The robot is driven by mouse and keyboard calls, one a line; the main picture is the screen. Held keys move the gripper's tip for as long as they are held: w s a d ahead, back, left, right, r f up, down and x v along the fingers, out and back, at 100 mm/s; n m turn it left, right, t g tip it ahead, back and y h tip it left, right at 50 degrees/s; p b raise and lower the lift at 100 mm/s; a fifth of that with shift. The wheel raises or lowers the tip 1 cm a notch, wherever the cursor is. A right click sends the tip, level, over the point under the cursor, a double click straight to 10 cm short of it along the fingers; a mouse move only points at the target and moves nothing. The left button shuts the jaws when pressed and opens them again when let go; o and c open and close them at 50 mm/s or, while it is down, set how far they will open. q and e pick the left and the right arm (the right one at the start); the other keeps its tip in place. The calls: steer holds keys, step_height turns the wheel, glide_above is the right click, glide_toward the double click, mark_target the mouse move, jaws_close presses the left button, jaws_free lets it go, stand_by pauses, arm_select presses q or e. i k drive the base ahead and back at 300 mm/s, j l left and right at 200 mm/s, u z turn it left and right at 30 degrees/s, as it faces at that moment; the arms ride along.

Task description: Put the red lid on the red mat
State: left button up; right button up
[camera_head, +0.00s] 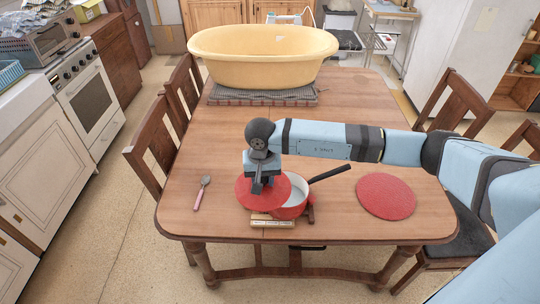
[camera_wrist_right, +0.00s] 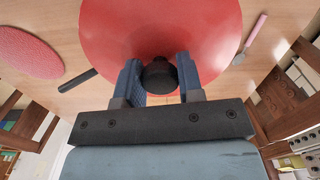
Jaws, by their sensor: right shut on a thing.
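The red lid (camera_head: 246,192) is a round disc with a dark knob (camera_wrist_right: 159,76). My right gripper (camera_head: 262,184) is shut on the knob, and the lid fills the upper middle of the right wrist view (camera_wrist_right: 160,25). The lid hangs over the left part of the red pot (camera_head: 292,208), whose pale inside shows at the right. The red mat (camera_head: 385,196) lies flat and bare on the table, right of the pot; it also shows in the right wrist view (camera_wrist_right: 28,54). My left gripper is not in view.
The pot's dark handle (camera_head: 330,173) points toward the mat. A pink-handled spoon (camera_head: 202,194) lies at the left on the wooden table (camera_head: 350,235). A yellow tub (camera_head: 262,58) stands at the far end. A wooden block (camera_head: 272,221) lies by the pot.

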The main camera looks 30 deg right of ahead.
mark_target(386, 194)
steer(key=k+l+u, duration=0.1)
steer(key=l, duration=0.35)
steer(key=k+l+u, duration=0.15)
steer(key=l, duration=0.3)
steer(key=l+u, duration=0.1)
steer(key=l, duration=0.4)
steer(key=k+l+u, duration=0.1)
steer(key=l, duration=0.3)
steer(key=k+l+u, duration=0.15)
steer(key=l, duration=0.25)
steer(key=k+l+u, duration=0.1)
steer(key=k+l, duration=0.15)
steer(key=l, duration=0.15)
steer(key=k+l+u, duration=0.1)
steer(key=l, duration=0.3)
steer(key=k+l+u, duration=0.15)
steer(key=k+l, duration=0.15)
steer(key=l, duration=0.1)
